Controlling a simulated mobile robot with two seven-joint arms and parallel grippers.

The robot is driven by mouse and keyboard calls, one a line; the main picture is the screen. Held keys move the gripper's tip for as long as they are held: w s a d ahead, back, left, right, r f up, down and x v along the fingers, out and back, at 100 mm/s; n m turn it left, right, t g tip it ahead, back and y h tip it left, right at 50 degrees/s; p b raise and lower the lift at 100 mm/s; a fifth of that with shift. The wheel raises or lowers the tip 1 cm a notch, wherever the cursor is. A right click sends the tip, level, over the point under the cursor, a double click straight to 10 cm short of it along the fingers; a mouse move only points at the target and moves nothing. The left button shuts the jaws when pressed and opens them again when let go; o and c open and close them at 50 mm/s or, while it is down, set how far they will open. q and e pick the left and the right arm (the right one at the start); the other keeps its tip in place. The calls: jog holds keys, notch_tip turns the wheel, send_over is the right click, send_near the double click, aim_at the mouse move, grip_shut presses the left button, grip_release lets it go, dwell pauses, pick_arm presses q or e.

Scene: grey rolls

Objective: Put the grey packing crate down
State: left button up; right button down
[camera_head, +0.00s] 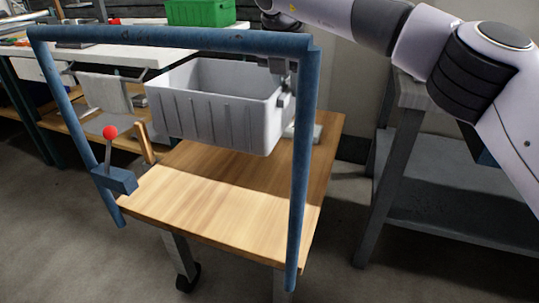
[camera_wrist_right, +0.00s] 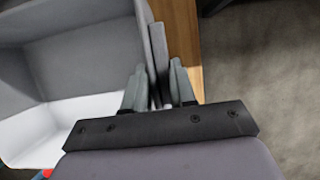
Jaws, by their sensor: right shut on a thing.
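The grey packing crate (camera_head: 210,115) is upright and looks empty. It is in the middle of the head view, over the back part of a wooden-topped trolley (camera_head: 210,205). It appears raised above the top, though its underside is hidden. My right gripper (camera_head: 284,88) is shut on the crate's right wall, partly behind the blue frame. In the right wrist view the fingers (camera_wrist_right: 158,88) close around the wall, and the crate's inside (camera_wrist_right: 75,65) shows at left. My left gripper is not in view.
A blue frame (camera_head: 175,37) with a red-knobbed lever (camera_head: 110,132) rises around the trolley's near side. A grey bench (camera_head: 430,205) stands at right. A green bin (camera_head: 200,12) sits on a table behind. The trolley's front half is clear.

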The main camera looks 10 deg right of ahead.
pick_arm(q)
jog(key=b, duration=0.2)
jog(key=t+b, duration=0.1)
jog(key=b, duration=0.1)
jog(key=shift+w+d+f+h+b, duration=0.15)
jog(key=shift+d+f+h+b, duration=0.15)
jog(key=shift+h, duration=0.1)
pick_arm(e)
notch_tip(320, 180, down, 17)
jog(key=c, duration=0.9)
grip_release()
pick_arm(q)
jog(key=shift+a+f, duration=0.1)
pick_arm(e)
jog(key=shift+r, duration=0.1)
pick_arm(q)
jog(key=p, duration=0.1)
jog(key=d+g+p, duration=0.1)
jog(key=p, duration=0.1)
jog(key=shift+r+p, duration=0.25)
jog(key=shift+p, duration=0.05)
pick_arm(e)
jog(key=v, duration=1.2)
